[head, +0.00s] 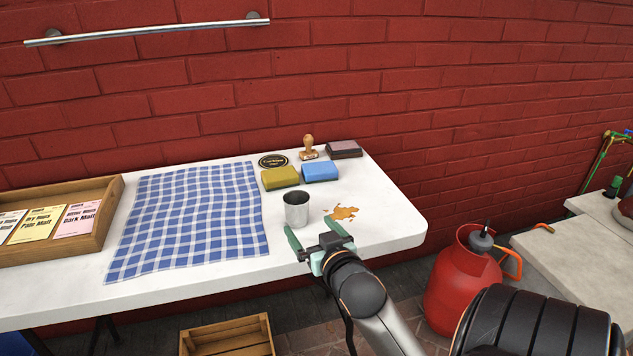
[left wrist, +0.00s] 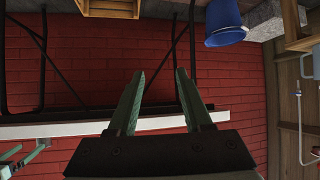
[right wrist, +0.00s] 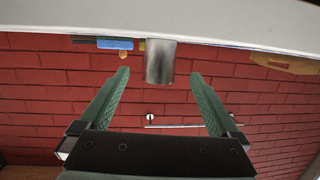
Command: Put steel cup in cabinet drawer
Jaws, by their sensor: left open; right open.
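The steel cup (head: 296,211) stands upright on the white table near its front edge, right of a checked cloth. My right gripper (head: 308,224) is open at the table's front edge, just in front of the cup. In the right wrist view the cup (right wrist: 160,62) appears between the lines of the open fingers, at or just beyond their tips; I cannot tell whether they touch it. My left gripper (left wrist: 157,74) is open and empty in the left wrist view, with the table edge and brick wall behind it. I cannot identify the cabinet drawer in any view.
A blue checked cloth (head: 190,220) and a wooden seed-packet-like tray (head: 96,243) lie left of the cup. Sponges (head: 320,171), a stamp (head: 308,150) and a brown spill (head: 342,213) are behind and right. A red gas bottle (head: 462,282) stands right of the table.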

